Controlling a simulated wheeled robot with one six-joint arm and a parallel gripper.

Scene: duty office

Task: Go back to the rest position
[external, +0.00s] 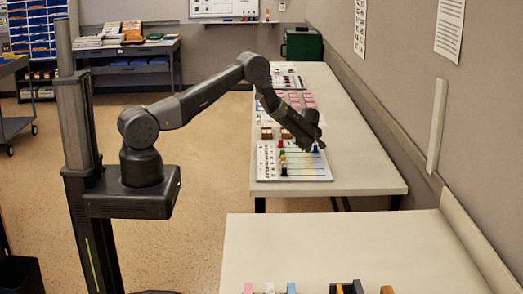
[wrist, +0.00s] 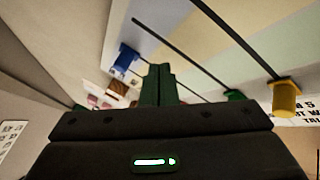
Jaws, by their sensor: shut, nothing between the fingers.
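My gripper (external: 319,144) is at the end of my outstretched arm, low over the far table, above the right part of a white board with coloured stripes (external: 307,172). In the wrist view its dark green-looking fingers (wrist: 159,84) are together with nothing between them. A blue piece (external: 315,148) stands close by the gripper; in the wrist view the blue piece (wrist: 126,58) is left of the fingers and apart from them. A yellow piece (wrist: 286,98) and a green piece (wrist: 235,95) are to the right. Dark lines cross the striped board (wrist: 215,35).
The long table (external: 365,165) runs along the right wall, with small brown boxes (external: 267,133) and pink cards (external: 301,99) behind the board. A nearer table (external: 345,245) carries several coloured items at its front. Open floor (external: 205,205) lies left of the tables.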

